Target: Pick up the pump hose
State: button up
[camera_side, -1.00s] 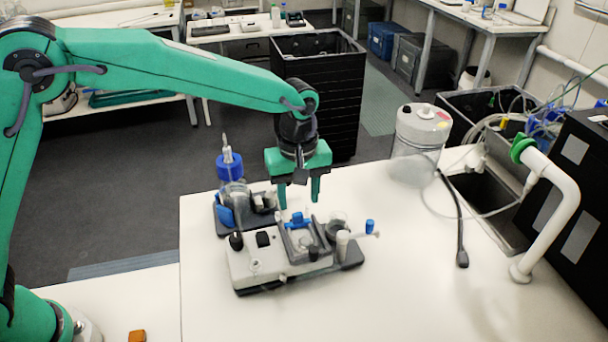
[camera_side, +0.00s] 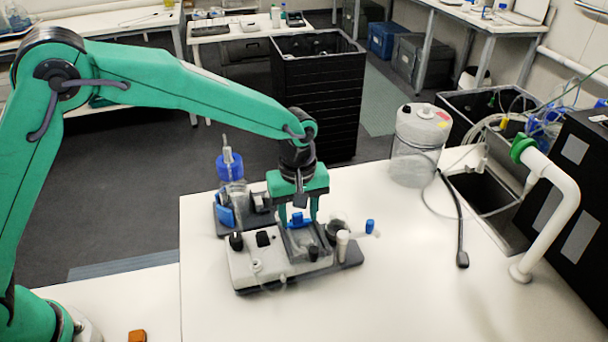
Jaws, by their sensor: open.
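My gripper (camera_side: 299,219) is open and points down over the white bench device (camera_side: 262,270). Its two green fingertips straddle a small blue piece (camera_side: 297,219) on top of the device; I cannot tell whether they touch it. The device has black knobs and a dark base. I cannot tell for sure which part is the pump hose. A faint clear tube (camera_side: 257,272) shows on the device's front. A black hose (camera_side: 455,218) runs from beside the translucent canister (camera_side: 418,150) down onto the table at the right.
A blue-capped bottle (camera_side: 230,168) stands in a dark holder behind the device, left of my gripper. A white bent pipe (camera_side: 560,215) with a green collar rises at the table's right edge. The white tabletop (camera_side: 400,300) is clear in front and to the right.

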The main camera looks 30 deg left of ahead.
grip_shut()
jog(key=shift+r, duration=0.15)
jog(key=shift+r, duration=0.5)
notch_tip(320, 180, up, 3)
jog(key=shift+s+d+r, duration=0.1)
jog(key=shift+s+d, duration=0.05)
jog(key=s+d+r, duration=0.6)
jog(key=s, duration=0.3)
jog(key=shift+s+r, duration=0.3)
jog(key=shift+s, duration=0.05)
